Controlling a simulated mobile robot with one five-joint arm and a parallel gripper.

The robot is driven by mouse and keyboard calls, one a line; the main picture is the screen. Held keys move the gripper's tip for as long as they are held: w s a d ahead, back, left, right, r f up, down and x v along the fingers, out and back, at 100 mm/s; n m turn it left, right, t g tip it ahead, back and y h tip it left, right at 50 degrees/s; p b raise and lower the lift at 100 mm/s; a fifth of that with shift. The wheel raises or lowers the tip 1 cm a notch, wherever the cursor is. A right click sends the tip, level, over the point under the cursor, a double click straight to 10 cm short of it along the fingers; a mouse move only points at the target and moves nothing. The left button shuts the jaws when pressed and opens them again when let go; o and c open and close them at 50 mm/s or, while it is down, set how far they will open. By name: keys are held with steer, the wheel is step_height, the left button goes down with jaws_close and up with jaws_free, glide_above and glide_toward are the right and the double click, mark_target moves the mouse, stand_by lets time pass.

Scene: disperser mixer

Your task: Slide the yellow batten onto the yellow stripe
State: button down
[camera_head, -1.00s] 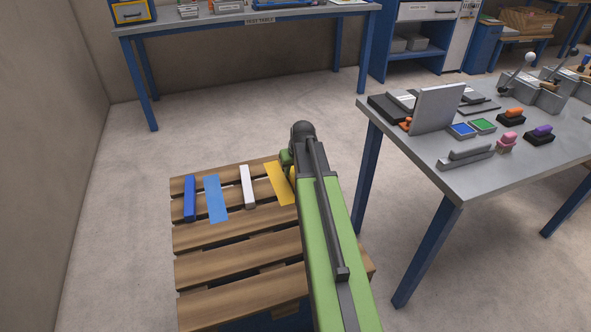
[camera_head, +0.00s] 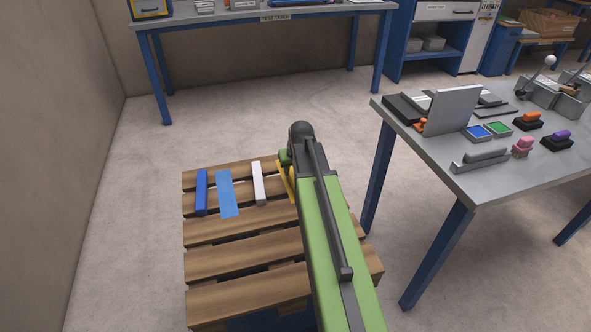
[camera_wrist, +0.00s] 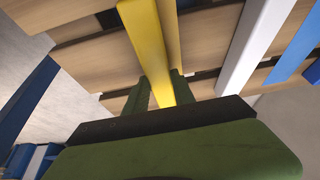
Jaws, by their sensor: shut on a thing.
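The yellow batten (camera_wrist: 147,35) lies between the two green fingers of my gripper (camera_wrist: 159,90) in the wrist view, and the gripper is shut on it. A duller yellow band, seemingly the yellow stripe (camera_wrist: 171,30), runs along the batten's right side there. In the head view the stripe (camera_head: 284,178) shows as a narrow yellow strip on the pallet, just left of my arm. My arm hides most of the batten in that view. I cannot tell exactly how much of the stripe the batten covers.
On the slatted wooden pallet (camera_head: 215,264), a white batten (camera_head: 259,184) lies left of the yellow stripe. Further left are a light blue stripe (camera_head: 227,195) and a dark blue batten (camera_head: 202,192). A grey table (camera_head: 500,185) stands to the right.

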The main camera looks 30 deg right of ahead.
steer(key=shift+w+a, duration=0.1)
steer(key=shift+a, duration=0.35)
steer(key=c, duration=1)
jaws_free()
steer(key=shift+o, duration=0.2)
steer(key=p+v, duration=1.6)
steer(key=v, duration=0.1)
steer(key=shift+r, duration=0.2)
